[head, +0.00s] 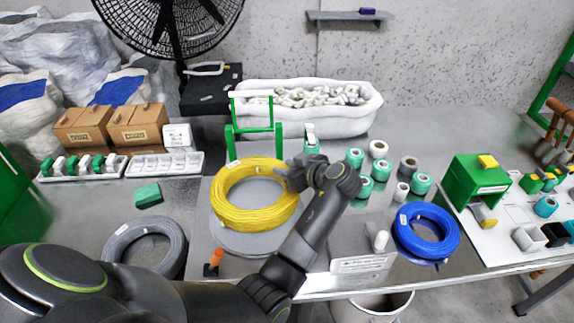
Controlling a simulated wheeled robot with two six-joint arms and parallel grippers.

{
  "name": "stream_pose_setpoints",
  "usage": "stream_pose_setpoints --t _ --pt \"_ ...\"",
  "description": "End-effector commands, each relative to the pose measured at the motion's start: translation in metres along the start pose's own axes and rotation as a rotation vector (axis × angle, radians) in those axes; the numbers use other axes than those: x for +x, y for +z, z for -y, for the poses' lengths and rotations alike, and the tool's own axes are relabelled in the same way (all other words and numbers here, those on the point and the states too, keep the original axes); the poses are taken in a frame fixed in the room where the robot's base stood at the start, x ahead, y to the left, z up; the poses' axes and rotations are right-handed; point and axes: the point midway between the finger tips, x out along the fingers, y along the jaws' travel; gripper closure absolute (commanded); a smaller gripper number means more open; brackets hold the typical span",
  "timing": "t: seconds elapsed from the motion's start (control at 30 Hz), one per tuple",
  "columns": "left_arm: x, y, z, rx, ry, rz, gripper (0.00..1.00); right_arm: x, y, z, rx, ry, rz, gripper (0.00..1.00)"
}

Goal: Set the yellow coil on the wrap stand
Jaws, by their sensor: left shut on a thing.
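The yellow coil (235,215) is in the middle of the head view, over a round grey disc (258,243) that I take to be the wrap stand. The disc shows below the coil's front edge and inside its ring. I cannot tell whether the coil rests on the disc or is held slightly above it. My left gripper (290,174) is shut on the coil's right far rim. Its fingertips are small and partly hidden by the wrist. My right gripper is not in view.
A green frame (229,143) stands just behind the coil. A grey coil (172,236) lies left and a blue coil (424,233) right. Several teal spools (364,187) stand right of my wrist. A white label plate (360,264) and orange peg (214,262) are near the front edge.

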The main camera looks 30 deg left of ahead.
Motion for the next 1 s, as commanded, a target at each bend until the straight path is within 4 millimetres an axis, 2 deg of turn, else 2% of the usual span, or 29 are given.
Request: stream_pose_setpoints --t 0.6,1.0 --pt "0.021 0.044 0.000 0.001 0.002 -0.003 1.00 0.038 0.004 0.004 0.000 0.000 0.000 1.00" --pt "0.024 0.049 -0.001 0.001 0.002 -0.004 1.00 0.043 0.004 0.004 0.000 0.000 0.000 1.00"
